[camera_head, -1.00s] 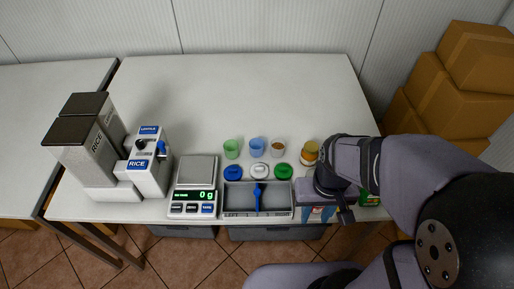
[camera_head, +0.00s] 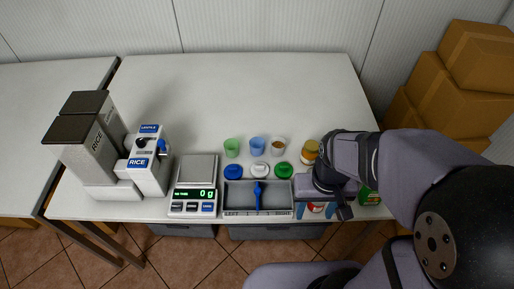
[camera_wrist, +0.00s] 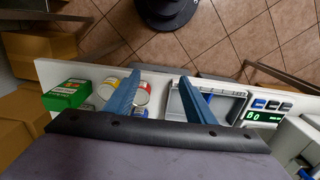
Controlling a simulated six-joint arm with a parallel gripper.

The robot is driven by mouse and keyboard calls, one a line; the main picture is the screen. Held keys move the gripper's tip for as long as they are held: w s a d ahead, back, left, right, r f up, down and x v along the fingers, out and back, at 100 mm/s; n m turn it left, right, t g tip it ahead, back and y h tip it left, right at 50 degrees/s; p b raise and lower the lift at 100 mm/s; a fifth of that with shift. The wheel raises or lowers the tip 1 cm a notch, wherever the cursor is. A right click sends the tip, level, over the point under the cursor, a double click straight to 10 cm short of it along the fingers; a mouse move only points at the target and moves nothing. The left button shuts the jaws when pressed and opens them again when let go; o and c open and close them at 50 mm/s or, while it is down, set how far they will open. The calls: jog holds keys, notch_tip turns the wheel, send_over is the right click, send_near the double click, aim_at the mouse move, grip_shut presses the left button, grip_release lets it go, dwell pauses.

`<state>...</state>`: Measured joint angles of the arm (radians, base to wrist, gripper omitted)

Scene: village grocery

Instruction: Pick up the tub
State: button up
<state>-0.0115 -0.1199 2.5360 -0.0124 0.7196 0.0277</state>
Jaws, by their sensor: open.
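Three small tubs stand in a row on the table: a green one (camera_head: 232,148), a blue one (camera_head: 257,147) and a pale one with brown contents (camera_head: 278,148). I cannot tell which one the task means. My gripper (camera_head: 315,210) is open near the table's front edge, to the right of and in front of the tubs, apart from them. In the wrist view its two blue fingers (camera_wrist: 160,76) are spread with nothing gripped. The tubs cannot be made out in the wrist view.
Blue (camera_head: 233,171), white (camera_head: 259,170) and green (camera_head: 283,170) lids lie before the tubs. A grey tray (camera_head: 233,203) holds a blue tool. A scale (camera_head: 196,170) and rice dispensers (camera_head: 100,150) stand left. Cans (camera_wrist: 142,93) and a green box (camera_wrist: 67,93) are beside my gripper.

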jog(key=w+a+f+m+t+h+b, duration=0.1)
jog(key=w+a+b, duration=0.15)
jog(key=w, duration=0.55)
jog(key=w+a+f+m+t+b, duration=0.1)
jog(key=w+a+f+b, duration=0.15)
jog(key=w, duration=0.55)
jog(key=m+t+b, duration=0.2)
jog(key=m+b, duration=0.1)
send_near(257, 144)
jog(key=shift+d+f+h+p, duration=0.1)
jog(key=shift+f+h+p, duration=0.2)
jog(key=shift+f+p, duration=0.85)
jog(key=shift+n, duration=0.3)
jog(key=shift+x, duration=2.25)
jog(key=shift+c, duration=0.6)
jog(key=c, duration=0.7)
